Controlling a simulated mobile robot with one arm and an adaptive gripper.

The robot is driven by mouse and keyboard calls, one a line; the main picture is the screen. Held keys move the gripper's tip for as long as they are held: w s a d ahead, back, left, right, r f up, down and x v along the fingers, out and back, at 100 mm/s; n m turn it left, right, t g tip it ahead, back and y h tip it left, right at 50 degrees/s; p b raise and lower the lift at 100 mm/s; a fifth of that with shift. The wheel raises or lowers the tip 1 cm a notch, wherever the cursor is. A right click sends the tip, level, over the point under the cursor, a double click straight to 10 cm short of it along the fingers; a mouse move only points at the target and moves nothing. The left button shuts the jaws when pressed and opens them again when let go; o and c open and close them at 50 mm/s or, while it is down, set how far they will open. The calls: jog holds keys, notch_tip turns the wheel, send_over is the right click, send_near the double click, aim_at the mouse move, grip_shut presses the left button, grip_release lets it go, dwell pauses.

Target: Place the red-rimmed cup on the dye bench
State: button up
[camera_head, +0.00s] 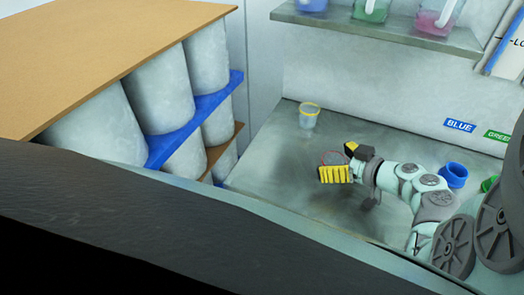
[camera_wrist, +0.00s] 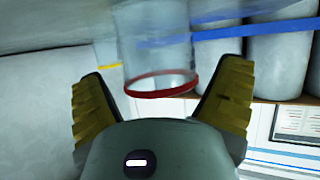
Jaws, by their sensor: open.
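The clear red-rimmed cup (camera_wrist: 155,50) is between the two yellow-padded fingers of my gripper (camera_wrist: 165,78) in the wrist view, where the scene appears upside down. Gaps show between the cup's rim and both fingers, so my gripper is open around it. In the head view my gripper (camera_head: 341,161) is low over the grey dye bench (camera_head: 270,165), and only part of the cup's red rim (camera_head: 331,156) shows between the fingers. The cup's body is mostly hidden there. Its base is at the top edge of the wrist view; whether it touches the bench is hard to tell.
A yellow-rimmed cup (camera_head: 309,117) stands on the bench behind my gripper. A blue container (camera_head: 453,175) and a green one (camera_head: 488,184) are at the right. A shelf (camera_head: 400,35) with dye vessels hangs above. White drums (camera_head: 160,88) are stacked at left.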

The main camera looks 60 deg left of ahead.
jog(key=shift+r, duration=0.15)
jog(key=b+v, duration=0.3)
jog(key=v, duration=0.9)
